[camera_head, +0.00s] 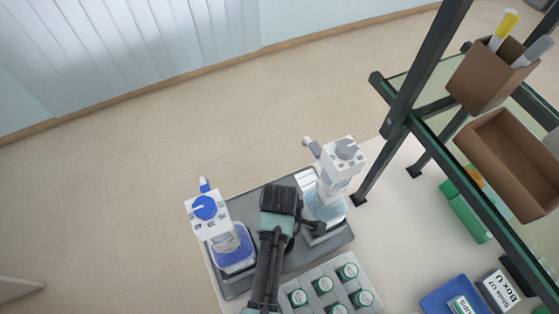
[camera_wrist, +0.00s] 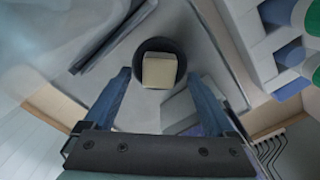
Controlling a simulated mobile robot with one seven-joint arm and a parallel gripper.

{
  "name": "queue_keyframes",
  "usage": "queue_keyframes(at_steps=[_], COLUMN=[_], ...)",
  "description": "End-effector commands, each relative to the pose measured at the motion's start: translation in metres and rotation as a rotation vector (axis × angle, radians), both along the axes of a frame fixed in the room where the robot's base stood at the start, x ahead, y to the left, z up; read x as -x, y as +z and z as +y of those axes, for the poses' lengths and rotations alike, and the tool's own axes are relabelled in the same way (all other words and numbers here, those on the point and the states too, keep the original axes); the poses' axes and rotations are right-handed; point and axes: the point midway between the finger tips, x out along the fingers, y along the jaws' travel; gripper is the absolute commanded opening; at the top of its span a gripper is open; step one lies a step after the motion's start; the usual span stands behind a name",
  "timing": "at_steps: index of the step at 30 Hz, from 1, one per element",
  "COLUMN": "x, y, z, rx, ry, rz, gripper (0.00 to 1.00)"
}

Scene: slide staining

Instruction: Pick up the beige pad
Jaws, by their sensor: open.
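The beige pad (camera_wrist: 159,70) is a small pale block in a dark round holder (camera_wrist: 150,45) in the wrist view. My gripper (camera_wrist: 158,76) is open, with one blue finger on each side of the pad in the picture. A gap shows between each finger and the pad; how far the fingertips are above it I cannot tell. In the head view my dark wrist (camera_head: 280,199) is over the grey tray (camera_head: 262,191), between two dispenser bottles. The pad does not show in the head view, where my arm covers part of the tray.
A blue-topped dispenser bottle (camera_head: 233,255) stands left of my arm and a grey-topped one (camera_head: 330,195) right of it. A rack of several green-capped jars (camera_head: 347,271) is in front. A dark shelf frame (camera_head: 425,75) rises on the right, with brown boxes (camera_head: 487,75) on it.

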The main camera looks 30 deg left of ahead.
Motion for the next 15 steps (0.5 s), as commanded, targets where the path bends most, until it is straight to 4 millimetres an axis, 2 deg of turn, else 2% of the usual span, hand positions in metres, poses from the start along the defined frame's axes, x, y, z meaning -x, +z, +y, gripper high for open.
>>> queue_keyframes(at_steps=[4,11,15], x=[0.0002,0.0,-0.0001], y=[-0.0113,-0.0126,-0.0124], z=[0.0002,0.0002,0.0001], rx=[0.0,0.0,0.0], ry=[0.001,0.001,0.001], rz=[0.0,-0.001,-0.001], gripper=[0.9,0.9,0.67])
